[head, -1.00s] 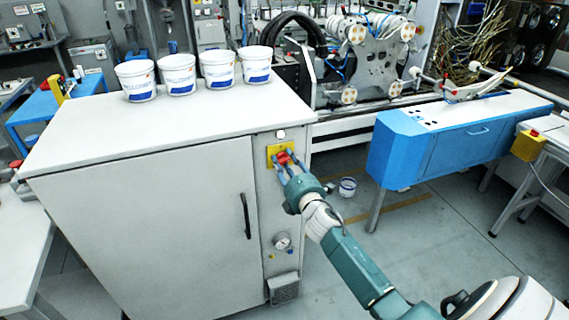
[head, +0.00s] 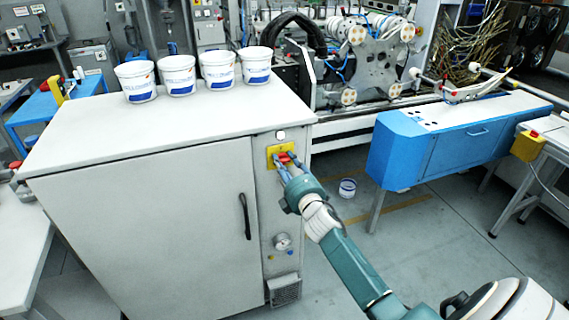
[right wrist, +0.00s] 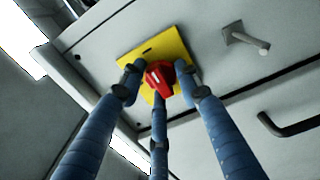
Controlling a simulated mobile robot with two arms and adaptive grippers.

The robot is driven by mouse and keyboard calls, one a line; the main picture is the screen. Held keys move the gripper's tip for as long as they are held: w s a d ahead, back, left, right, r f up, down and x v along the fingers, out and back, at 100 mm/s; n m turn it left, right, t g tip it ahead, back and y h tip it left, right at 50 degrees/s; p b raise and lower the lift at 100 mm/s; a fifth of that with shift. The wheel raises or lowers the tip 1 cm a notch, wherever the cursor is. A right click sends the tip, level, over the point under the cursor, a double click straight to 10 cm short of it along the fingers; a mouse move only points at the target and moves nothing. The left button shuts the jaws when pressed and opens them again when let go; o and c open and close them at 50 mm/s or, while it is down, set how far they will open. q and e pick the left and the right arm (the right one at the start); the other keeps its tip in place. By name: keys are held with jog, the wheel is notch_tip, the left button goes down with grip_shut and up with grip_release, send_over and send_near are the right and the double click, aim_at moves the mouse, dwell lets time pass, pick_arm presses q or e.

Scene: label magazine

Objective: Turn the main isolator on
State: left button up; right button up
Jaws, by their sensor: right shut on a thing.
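The main isolator is a red rotary handle (head: 284,158) on a yellow plate (head: 271,160) on the grey cabinet's narrow front panel. In the right wrist view the red handle (right wrist: 160,78) sits in the middle of the tilted yellow plate (right wrist: 178,47). My right gripper (head: 286,162) is at the handle, its blue fingers closed around it; the fingers (right wrist: 160,85) also show around it in the right wrist view. Part of the handle is hidden by the fingers. My left gripper is not in view.
The grey cabinet (head: 150,220) has a black door handle (head: 244,215) and a gauge (head: 282,241) below the isolator. Several white tubs (head: 177,75) stand on top. A blue bench (head: 430,150) is to the right. Floor between is mostly clear, with a small bucket (head: 348,187).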

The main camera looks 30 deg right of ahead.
jog(key=shift+d+r, duration=0.2)
jog(key=shift+d, duration=0.05)
jog(key=o, duration=0.9)
jog(key=shift+o, duration=1.3)
jog(key=shift+d+f, duration=0.15)
jog(key=shift+f, duration=0.05)
jog(key=shift+s+a, duration=0.25)
jog(key=v, duration=1.1)
jog(key=shift+s, duration=0.3)
